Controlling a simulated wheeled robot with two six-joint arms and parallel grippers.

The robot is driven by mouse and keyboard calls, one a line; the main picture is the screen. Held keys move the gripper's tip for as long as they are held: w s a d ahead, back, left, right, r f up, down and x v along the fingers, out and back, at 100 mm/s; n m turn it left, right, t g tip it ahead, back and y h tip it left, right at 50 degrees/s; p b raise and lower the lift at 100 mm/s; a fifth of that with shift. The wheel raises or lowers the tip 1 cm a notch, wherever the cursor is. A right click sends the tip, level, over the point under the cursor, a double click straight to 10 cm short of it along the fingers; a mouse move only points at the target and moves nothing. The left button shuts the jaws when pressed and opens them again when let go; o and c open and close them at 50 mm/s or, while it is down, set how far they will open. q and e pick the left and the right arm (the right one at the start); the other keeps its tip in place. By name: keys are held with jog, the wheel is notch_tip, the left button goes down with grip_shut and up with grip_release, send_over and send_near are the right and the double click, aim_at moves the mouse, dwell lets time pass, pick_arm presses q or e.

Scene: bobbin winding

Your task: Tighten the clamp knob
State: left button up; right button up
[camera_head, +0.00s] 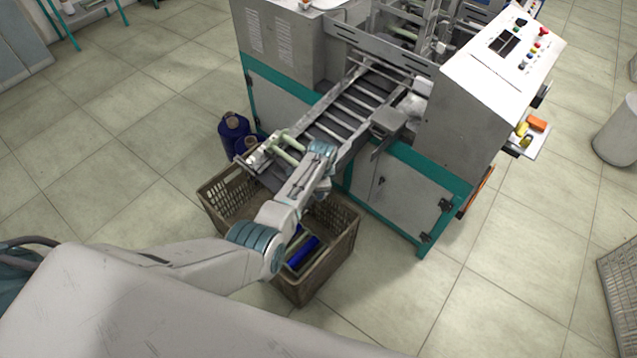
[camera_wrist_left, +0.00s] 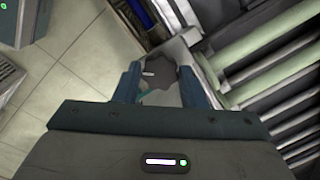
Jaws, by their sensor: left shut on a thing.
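The clamp knob (camera_wrist_left: 160,76) is a dark grey, lobed knob in the left wrist view, beside the conveyor rollers. My left gripper (camera_wrist_left: 160,84) has its two blue fingers on either side of the knob and is shut on it. In the head view my left arm reaches from the lower left to the near end of the roller conveyor (camera_head: 352,112). There the knob and the fingertips are hidden behind my wrist. My right gripper is in neither view.
A brown crate (camera_head: 345,245) with blue bobbins (camera_head: 303,252) stands on the floor under my forearm. Blue spools (camera_head: 233,132) stand left of the conveyor. The machine's control panel (camera_head: 510,45) is at the upper right. Tiled floor is open on both sides.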

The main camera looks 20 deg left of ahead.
pick_arm(q)
jog(key=m+p, duration=0.2)
jog(key=m, duration=0.3)
jog(key=shift+s+r+t+p, duration=0.1)
jog(key=shift+s+t+p, duration=0.05)
jog(key=shift+t+p, duration=0.25)
jog(key=m, duration=0.2)
jog(key=shift+m+p, duration=0.4)
jog(key=shift+m+t, duration=0.4)
jog(key=shift+m, duration=0.6)
jog(key=shift+s, duration=0.1)
jog(key=o, duration=1)
